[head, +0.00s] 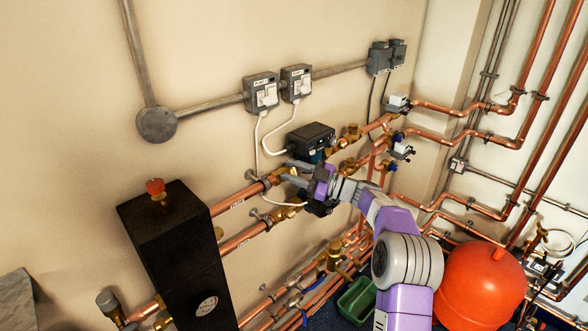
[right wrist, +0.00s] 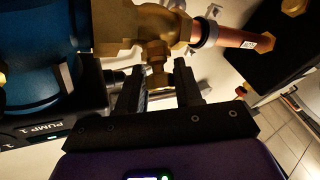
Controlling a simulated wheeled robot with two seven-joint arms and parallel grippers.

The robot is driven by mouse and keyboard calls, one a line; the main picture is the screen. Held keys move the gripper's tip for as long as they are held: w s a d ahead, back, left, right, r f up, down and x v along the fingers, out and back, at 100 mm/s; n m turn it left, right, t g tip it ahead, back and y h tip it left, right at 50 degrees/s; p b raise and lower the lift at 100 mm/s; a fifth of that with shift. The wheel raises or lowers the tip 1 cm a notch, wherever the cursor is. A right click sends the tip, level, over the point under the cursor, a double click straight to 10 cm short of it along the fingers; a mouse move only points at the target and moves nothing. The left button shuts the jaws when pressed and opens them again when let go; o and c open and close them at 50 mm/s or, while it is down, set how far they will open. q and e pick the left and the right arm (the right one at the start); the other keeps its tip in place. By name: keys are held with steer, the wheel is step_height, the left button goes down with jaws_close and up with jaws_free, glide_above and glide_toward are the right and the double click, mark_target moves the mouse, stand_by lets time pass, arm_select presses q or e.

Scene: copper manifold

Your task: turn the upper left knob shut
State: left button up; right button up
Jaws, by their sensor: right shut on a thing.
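My right gripper (head: 288,172) reaches in from the lower right to the brass valve (head: 274,179) on the upper pipe, just left of the pump. In the right wrist view its two dark fingers (right wrist: 158,84) stand on either side of the upper left knob (right wrist: 157,76), a small brass piece below the large brass valve body (right wrist: 130,25). The gripper is shut on this knob. The fingers hide part of it, and its turn angle is hard to tell. My left gripper is not in view.
A blue pump (right wrist: 35,55) is close beside the fingers, with its dark box (head: 311,136) in the head view. A copper pipe (right wrist: 236,39) runs off the valve. A black tank (head: 175,250) stands left, a red vessel (head: 480,285) lower right. Grey switch boxes (head: 262,93) hang above.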

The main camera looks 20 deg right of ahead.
steer(key=shift+a+r+n, duration=0.1)
steer(key=shift+r+n, duration=0.15)
steer(key=shift+n, duration=0.05)
stand_by(0.5)
steer(key=o, duration=1)
steer(key=shift+f, duration=0.15)
steer(key=shift+s+d, duration=0.1)
steer(key=shift+d, duration=0.1)
steer(key=v, duration=0.7)
